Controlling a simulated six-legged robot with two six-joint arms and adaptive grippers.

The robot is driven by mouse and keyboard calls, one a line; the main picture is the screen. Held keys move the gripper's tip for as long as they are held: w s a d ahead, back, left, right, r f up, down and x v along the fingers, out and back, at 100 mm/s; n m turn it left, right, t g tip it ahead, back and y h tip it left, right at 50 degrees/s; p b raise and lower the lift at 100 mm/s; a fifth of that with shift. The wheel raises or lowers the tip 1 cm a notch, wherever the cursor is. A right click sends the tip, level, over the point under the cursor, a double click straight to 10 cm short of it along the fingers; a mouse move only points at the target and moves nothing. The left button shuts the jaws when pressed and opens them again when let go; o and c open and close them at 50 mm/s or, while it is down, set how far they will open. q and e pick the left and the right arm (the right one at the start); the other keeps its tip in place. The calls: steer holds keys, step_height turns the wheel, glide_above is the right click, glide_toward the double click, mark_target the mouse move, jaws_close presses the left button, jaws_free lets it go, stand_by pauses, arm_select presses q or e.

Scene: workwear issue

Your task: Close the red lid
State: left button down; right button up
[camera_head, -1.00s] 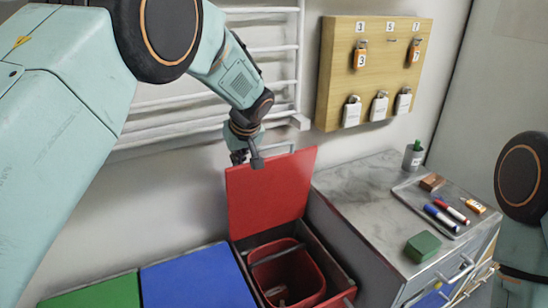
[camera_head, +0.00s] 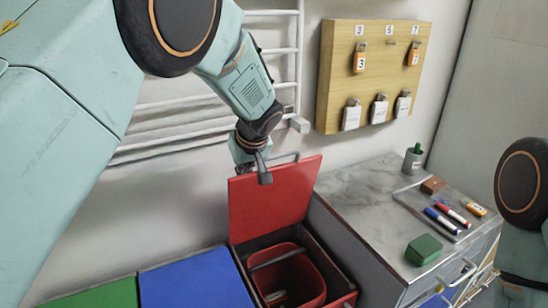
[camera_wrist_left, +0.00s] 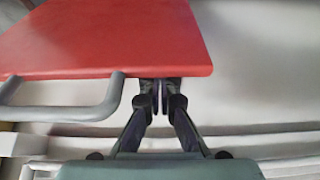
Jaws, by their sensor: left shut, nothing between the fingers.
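The red lid (camera_head: 272,203) stands open and nearly upright at the back of its bin (camera_head: 345,299), against the wall side. A red bucket (camera_head: 312,280) shows inside the open bin. My left gripper (camera_head: 264,177) is at the lid's top edge, left of its middle. In the left wrist view the lid (camera_wrist_left: 110,35) fills the upper left, with a grey bar handle (camera_wrist_left: 70,112) along its edge. There the left gripper's fingers (camera_wrist_left: 160,92) are shut and empty, close to the lid's edge beside the handle; contact cannot be told. My right gripper is out of view.
A blue lid (camera_head: 195,278) and a green lid (camera_head: 95,296) lie closed to the left. A white rail rack (camera_head: 170,127) is behind my arm.

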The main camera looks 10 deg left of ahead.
arm_select(q)
steer(key=shift+s+d, duration=0.9)
steer(key=shift+s, duration=0.25)
step_height(320, 180, up, 10)
steer(key=p, duration=0.7)
